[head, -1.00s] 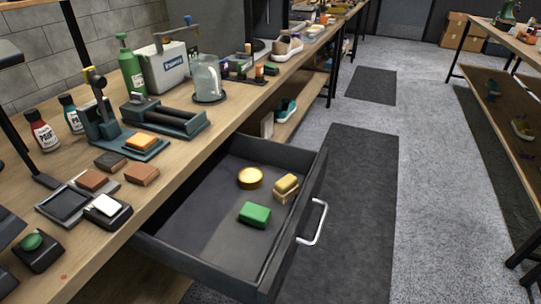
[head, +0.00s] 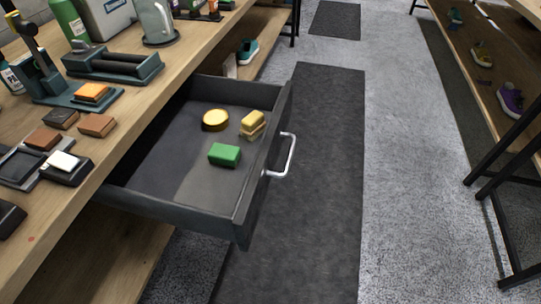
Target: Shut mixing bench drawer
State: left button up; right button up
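The mixing bench drawer (head: 166,208) is pulled far out from under the wooden bench top (head: 62,217), to its right. It is dark grey with a silver bar handle (head: 284,157) on its front face. Inside lie a gold round tin (head: 215,120), a green block (head: 225,155) and a yellow-and-tan brush or block (head: 253,124). Neither of my grippers shows in the head view, and nothing touches the handle.
Blocks, a tray and a teal press stand (head: 115,66) sit on the bench top. A dark floor mat (head: 315,180) lies in front of the drawer, with clear grey floor beside it. A shelf rack (head: 500,100) with shoes stands at the right.

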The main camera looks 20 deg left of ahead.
aim_at(167, 176)
jog(key=l+u, duration=0.15)
jog(key=l, duration=0.25)
jog(key=k+l+u, duration=0.15)
jog(key=l, duration=0.2)
jog(key=l+u, duration=0.15)
jog(key=l, duration=0.25)
jog(key=k+l+u, duration=0.15)
jog(key=l, duration=0.2)
jog(key=k+l+u, duration=0.15)
jog(key=l, duration=0.2)
